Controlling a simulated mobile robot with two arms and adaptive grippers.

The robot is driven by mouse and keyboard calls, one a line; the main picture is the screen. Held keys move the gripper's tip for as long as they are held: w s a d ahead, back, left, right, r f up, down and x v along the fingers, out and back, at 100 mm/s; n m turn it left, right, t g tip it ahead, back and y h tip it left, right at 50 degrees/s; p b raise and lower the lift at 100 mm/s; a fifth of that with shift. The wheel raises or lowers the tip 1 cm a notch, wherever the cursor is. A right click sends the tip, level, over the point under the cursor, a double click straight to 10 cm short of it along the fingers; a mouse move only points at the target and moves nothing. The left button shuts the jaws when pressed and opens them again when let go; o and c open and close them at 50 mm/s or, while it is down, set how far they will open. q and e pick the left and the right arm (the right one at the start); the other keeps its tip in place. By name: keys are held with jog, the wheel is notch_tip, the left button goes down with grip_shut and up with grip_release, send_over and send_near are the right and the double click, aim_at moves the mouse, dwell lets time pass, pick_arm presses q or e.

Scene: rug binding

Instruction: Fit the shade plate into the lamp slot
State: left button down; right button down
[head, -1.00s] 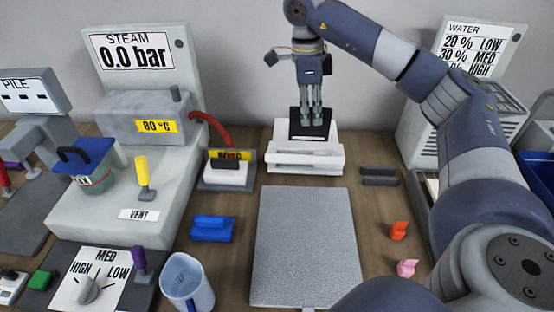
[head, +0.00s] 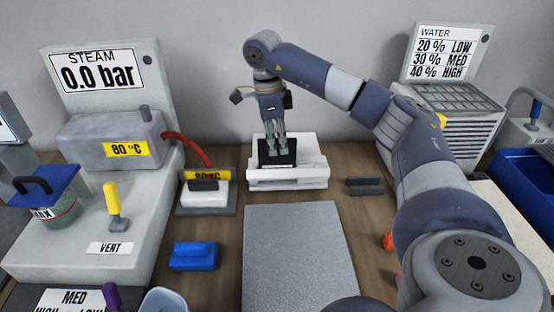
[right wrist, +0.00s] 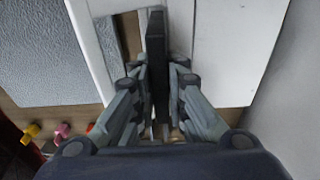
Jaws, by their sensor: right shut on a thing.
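The shade plate, a thin dark plate (head: 277,154), is held by my right gripper (head: 274,137) over the white lamp housing (head: 310,178), with the fingers pointing down. In the right wrist view the plate (right wrist: 157,60) stands edge-on between the two fingers (right wrist: 160,110), with white lamp surfaces (right wrist: 235,45) on both sides. The plate's lower edge is at the housing; I cannot tell whether it is inside the slot. My left gripper is not in view.
A grey textured mat (head: 300,255) lies in front of the lamp. A small stand with a yellow label (head: 208,190) is to its left and a dark bar (head: 365,186) to its right. The steam unit (head: 110,210) and water unit (head: 450,115) flank the bench.

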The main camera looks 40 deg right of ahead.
aim_at(279, 168)
notch_tip(279, 168, down, 4)
jog(key=shift+f+p, duration=0.25)
jog(key=shift+p, duration=0.1)
jog(key=shift+d+f, duration=0.1)
jog(key=shift+f, duration=0.1)
jog(key=shift+f, duration=0.1)
jog(key=c, duration=1.6)
grip_release()
